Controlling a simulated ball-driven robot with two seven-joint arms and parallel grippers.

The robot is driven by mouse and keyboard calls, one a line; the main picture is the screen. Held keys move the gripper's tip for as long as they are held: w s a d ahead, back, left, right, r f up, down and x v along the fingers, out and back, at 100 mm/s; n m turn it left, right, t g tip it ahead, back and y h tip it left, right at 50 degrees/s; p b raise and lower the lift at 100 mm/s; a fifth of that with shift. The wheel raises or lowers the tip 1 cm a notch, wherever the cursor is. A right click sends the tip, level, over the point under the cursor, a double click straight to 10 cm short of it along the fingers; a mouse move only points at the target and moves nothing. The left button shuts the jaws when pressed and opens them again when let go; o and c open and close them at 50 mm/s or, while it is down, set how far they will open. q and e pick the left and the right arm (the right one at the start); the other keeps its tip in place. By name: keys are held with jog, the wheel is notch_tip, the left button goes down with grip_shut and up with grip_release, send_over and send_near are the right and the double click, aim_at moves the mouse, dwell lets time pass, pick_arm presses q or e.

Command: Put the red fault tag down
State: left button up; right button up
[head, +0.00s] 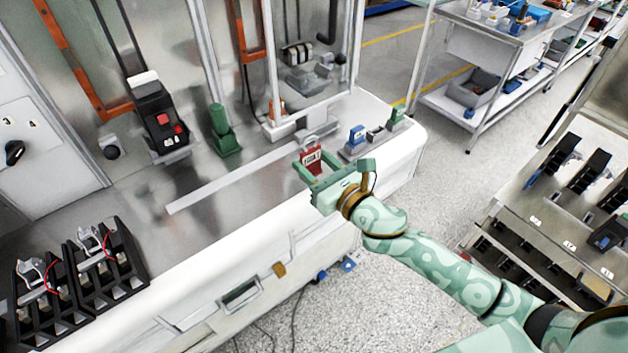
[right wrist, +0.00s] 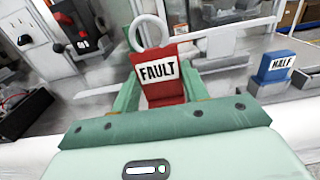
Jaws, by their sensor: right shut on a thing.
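The red fault tag (head: 311,159) is held upright between the green fingers of my right gripper (head: 309,165), over the right part of the steel bench top. In the right wrist view the tag (right wrist: 158,76) faces me with the word FAULT on a white label, and a pale ring stands at its top. The right gripper (right wrist: 158,95) is shut on it. I cannot tell whether the tag's bottom touches the bench. My left gripper is not in view.
A blue block marked HALF (right wrist: 277,68) stands right of the tag; it also shows in the head view (head: 357,135). A green block (head: 396,118) stands beyond it. A pale strip (head: 230,178) lies on the bench. Black holders (head: 75,270) stand at left.

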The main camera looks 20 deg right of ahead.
aim_at(315, 175)
jog(key=shift+w+d+f, duration=0.15)
jog(key=shift+w+f, duration=0.4)
jog(key=shift+f, duration=0.15)
jog(key=f+b, duration=0.1)
jog(key=f, duration=0.1)
jog(key=f+b, duration=0.1)
jog(key=shift+w+f+b, duration=0.2)
jog(key=shift+f+b, duration=0.1)
jog(key=shift+f, duration=0.05)
jog(key=shift+d+r, duration=0.1)
jog(key=shift+r, duration=0.05)
jog(key=o, duration=1.1)
jog(key=shift+f, duration=0.2)
jog(key=shift+o, duration=0.2)
jog(key=shift+r, duration=0.1)
